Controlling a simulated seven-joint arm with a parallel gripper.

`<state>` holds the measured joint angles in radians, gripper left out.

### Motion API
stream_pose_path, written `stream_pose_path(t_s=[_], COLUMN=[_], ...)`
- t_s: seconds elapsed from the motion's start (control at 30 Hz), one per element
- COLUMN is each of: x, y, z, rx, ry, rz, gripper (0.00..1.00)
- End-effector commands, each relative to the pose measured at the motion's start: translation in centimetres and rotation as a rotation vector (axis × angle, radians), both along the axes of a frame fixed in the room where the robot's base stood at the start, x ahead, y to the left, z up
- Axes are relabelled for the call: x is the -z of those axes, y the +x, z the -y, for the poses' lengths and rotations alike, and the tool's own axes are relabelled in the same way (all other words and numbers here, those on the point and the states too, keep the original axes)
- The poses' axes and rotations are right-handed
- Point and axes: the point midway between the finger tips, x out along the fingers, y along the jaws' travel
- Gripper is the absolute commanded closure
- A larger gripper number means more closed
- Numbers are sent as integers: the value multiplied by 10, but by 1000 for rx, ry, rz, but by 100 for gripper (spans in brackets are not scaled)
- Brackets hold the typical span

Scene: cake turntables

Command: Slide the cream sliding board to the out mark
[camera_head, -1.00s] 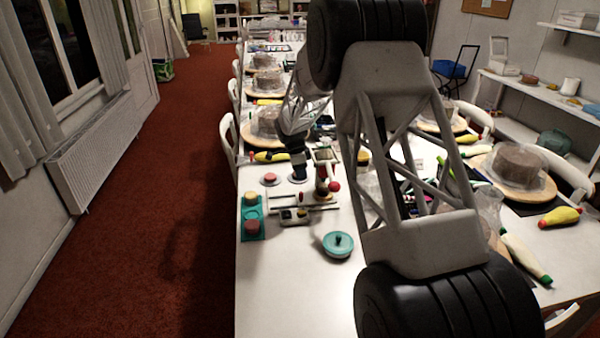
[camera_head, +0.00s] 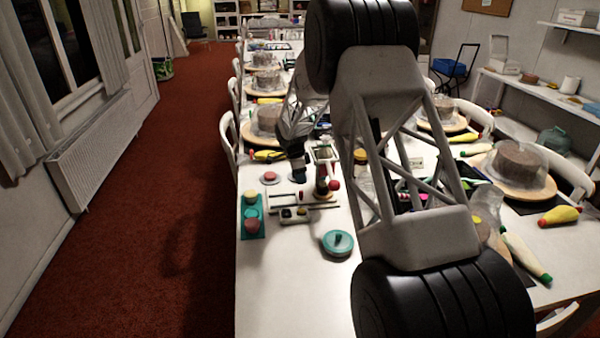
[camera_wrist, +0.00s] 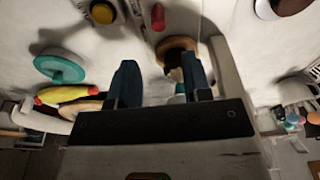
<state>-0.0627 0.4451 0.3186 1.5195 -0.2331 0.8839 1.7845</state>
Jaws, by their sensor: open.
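In the head view a small pale board (camera_head: 294,215) with dark and yellow parts on it lies by thin dark rails (camera_head: 310,206) on the white table. It seems to be the cream sliding board, but it is too small to be sure. I cannot make out the out mark. My gripper (camera_head: 298,172) points down at the table just behind the rails, apart from the board. In the wrist view my gripper (camera_wrist: 160,82) has its two dark blue fingers spread, with nothing held between them. A brown round thing (camera_wrist: 178,50) shows beyond the right finger.
A teal tray (camera_head: 245,230) with round buttons stands left of the rails. A teal round lidded thing (camera_head: 338,242) sits in front. A red-knobbed upright thing (camera_head: 326,182) stands right of my gripper. Cake turntables line the table behind and right. The table's front left is clear.

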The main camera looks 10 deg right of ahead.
Motion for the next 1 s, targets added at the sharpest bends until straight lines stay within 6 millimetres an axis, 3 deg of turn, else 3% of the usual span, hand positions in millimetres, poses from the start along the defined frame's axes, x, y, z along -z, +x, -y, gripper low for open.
stream_pose_path(t_s=[0.87, 1.0], x=[74, 73], y=[0, 0], z=[0, 0], rx=[-1, -1], ry=[0, 0], rz=[-1, 1], gripper=[55, 75])
